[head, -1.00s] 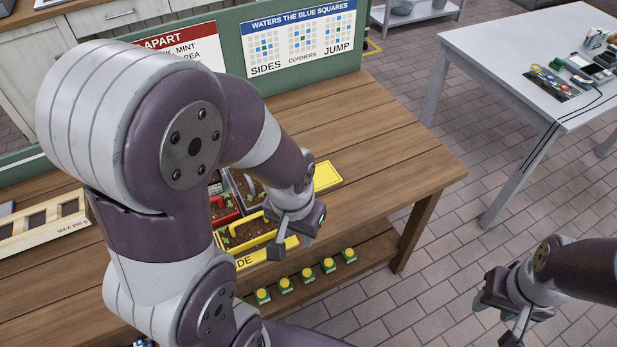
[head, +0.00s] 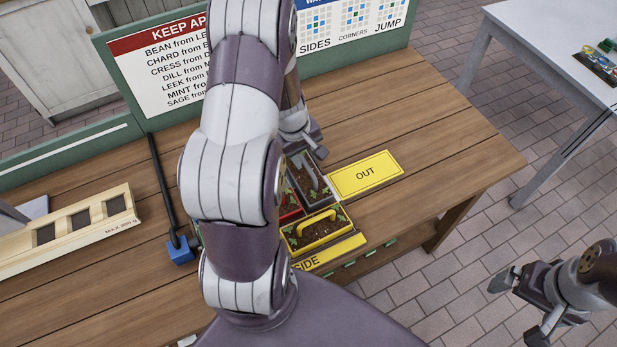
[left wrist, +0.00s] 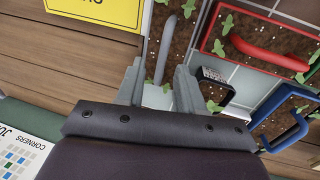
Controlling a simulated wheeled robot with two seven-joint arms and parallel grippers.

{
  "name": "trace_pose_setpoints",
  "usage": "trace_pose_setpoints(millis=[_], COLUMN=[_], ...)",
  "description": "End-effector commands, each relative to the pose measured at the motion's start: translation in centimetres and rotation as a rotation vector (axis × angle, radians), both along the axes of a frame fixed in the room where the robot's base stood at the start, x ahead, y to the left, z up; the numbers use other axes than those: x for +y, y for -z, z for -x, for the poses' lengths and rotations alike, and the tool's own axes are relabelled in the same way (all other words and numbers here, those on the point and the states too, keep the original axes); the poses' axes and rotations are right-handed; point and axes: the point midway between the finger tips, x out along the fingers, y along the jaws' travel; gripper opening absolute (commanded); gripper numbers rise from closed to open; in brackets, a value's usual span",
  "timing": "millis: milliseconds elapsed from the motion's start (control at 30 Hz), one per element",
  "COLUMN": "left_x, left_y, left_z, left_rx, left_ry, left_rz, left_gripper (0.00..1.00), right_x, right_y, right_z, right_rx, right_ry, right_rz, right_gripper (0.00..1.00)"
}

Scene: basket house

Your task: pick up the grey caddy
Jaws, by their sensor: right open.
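The grey caddy (head: 310,172), an open box of soil and seedlings with a grey handle, stands among other caddies on the wooden bench. My left gripper (head: 308,148) is over its far end, partly hiding it. In the left wrist view the grey handle (left wrist: 165,45) runs between the two spread fingers of my left gripper (left wrist: 160,72). The fingers look apart from the handle, with no grip visible. My right gripper (head: 522,306) is open and empty over the floor at the right.
The yellow caddy (head: 318,228) sits on the near side. A red caddy (left wrist: 262,55) and a blue caddy (left wrist: 285,118) stand close by. A green board (head: 380,38) stands behind.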

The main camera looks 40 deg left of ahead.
Motion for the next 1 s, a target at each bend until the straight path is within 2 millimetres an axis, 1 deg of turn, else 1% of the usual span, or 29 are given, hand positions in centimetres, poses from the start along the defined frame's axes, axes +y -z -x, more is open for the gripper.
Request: trace_pose_setpoints(millis=[133, 300, 333, 433, 600, 633, 667, 700, 733, 1000], left_x=[-0.2, -0.6, -0.6, -0.6, -0.6, -0.6, -0.6, -0.6, -0.6, -0.6], left_y=[1.8, 5.1, 5.4, 5.8, 5.8, 5.8, 5.8, 5.8, 5.8, 5.7], left_z=[-0.2, -0.8, -0.9, -1.1, -1.1, -1.1, -1.1, -1.1, -1.1, -1.1], left_rx=[0.003, 0.001, 0.001, -0.001, -0.001, -0.001, -0.001, -0.001, -0.001, -0.001], left_ry=[0.0, 0.003, 0.003, 0.003, 0.004, 0.004, 0.004, 0.004, 0.004, 0.004], left_rz=[0.001, -0.001, -0.001, -0.002, -0.002, -0.002, -0.002, -0.002, -0.002, -0.002], left_gripper=[0.37, 0.37, 0.37, 0.37, 0.37, 0.31, 0.21, 0.08, 0.0, 0.0], right_x=[0.0, 0.0, 0.0, 0.0, 0.0, 0.0, 0.0, 0.0, 0.0, 0.0], right_y=[0.2, 0.7, 0.8, 0.8, 0.7, 0.7, 0.7, 0.7, 0.7, 0.7], right_z=[0.0, 0.0, 0.0, 0.0, 0.0, 0.0, 0.0, 0.0, 0.0, 0.0], right_rx=[-0.001, 0.0, 0.0, 0.0, 0.0, 0.0, 0.0, 0.0, 0.0, 0.0], right_ry=[0.0, 0.0, 0.0, 0.0, 0.0, 0.0, 0.0, 0.0, 0.0, 0.0], right_rz=[0.0, 0.0, 0.0, 0.0, 0.0, 0.0, 0.0, 0.0, 0.0, 0.0], right_gripper=[1.0, 1.0, 1.0, 1.0, 1.0, 1.0, 1.0, 1.0, 1.0, 1.0])
